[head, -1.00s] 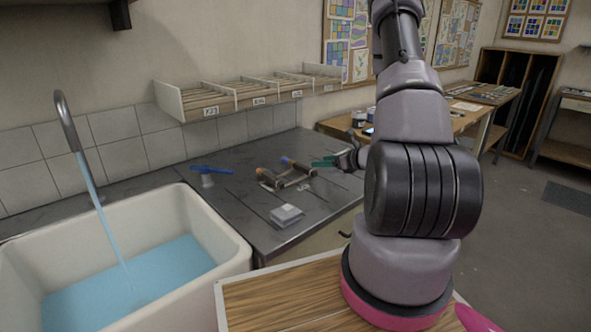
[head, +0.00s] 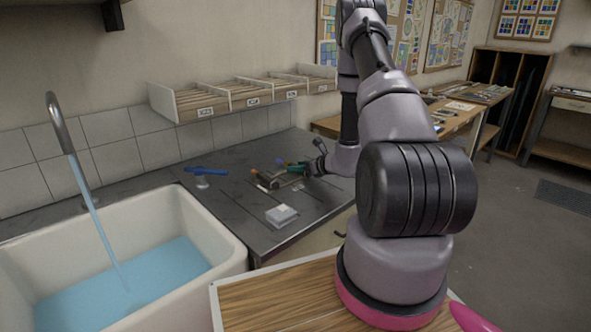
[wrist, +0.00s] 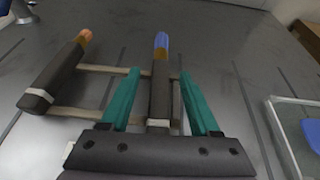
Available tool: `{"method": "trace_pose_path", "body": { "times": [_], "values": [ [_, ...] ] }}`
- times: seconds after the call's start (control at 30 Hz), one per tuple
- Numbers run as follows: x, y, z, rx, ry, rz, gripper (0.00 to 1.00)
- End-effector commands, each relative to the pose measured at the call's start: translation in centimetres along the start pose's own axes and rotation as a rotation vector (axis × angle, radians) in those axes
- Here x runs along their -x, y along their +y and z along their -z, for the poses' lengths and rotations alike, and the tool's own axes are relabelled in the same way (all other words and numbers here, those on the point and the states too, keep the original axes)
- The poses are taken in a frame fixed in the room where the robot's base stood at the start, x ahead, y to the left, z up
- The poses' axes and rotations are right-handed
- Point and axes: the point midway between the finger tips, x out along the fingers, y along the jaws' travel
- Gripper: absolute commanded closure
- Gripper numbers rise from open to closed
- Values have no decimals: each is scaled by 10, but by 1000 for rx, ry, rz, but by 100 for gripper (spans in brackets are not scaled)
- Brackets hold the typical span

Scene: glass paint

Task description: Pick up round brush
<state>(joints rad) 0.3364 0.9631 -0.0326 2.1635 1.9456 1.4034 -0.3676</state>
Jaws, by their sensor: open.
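Two dark-handled brushes lie side by side across a small rack with light bars (wrist: 100,70). One has an orange end (wrist: 55,78) and the other a blue end (wrist: 161,52); I cannot tell by shape which is the round one. My gripper (wrist: 160,75) is open, its green fingers on either side of the blue-ended brush, with nothing gripped. Whether a finger touches it is unclear. In the head view, my gripper (head: 297,169) is low over the counter at the rack, partly covering it. The orange-ended brush (head: 262,179) shows to its left.
The grey counter (head: 235,215) holds a blue tool on a small stand (head: 206,171) at left and a pale box (head: 281,215) in front. A clear-walled container (wrist: 285,130) is right of my fingers. The sink (head: 215,235) with running water is at left.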

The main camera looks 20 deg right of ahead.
Motion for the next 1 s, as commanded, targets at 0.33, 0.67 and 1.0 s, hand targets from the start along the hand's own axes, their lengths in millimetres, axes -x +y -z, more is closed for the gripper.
{"method": "trace_pose_path", "body": {
  "times": [0.33, 0.67, 1.0],
  "values": [
    [0, 0, 0, 0, 0, 1, 100],
    [1, 0, -2, 1, -1, 1, 100],
    [16, -1, -39, 4, -3, 2, 100]
  ]
}}
